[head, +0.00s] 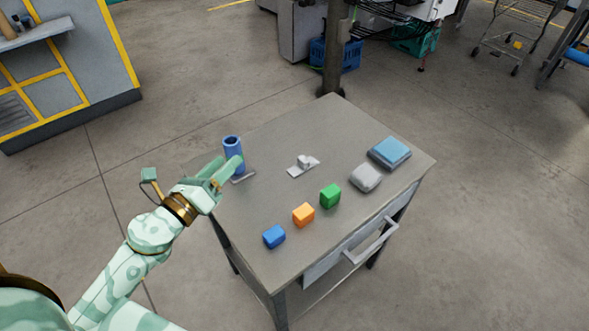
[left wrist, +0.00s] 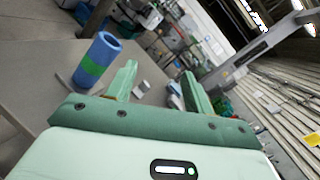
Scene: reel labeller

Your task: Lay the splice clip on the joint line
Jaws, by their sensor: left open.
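A small pale grey block (head: 304,160) sits on a thin whitish plate (head: 295,172) near the middle of the table; which piece is the splice clip I cannot tell, and no joint line is clear. A blue cylinder (head: 232,144) stands upright near the table's left edge. In the left wrist view the cylinder (left wrist: 104,47) shows a green band and is left of both fingers. My left gripper (head: 226,172) is open and empty, its fingers partly covering the cylinder in the head view. My right gripper is not in view.
Blue (head: 274,236), orange (head: 303,214) and green (head: 330,195) cubes line the table's (head: 265,205) near side. A grey block (head: 366,178) and a blue-topped box (head: 390,153) stand at the right. The back of the table is clear.

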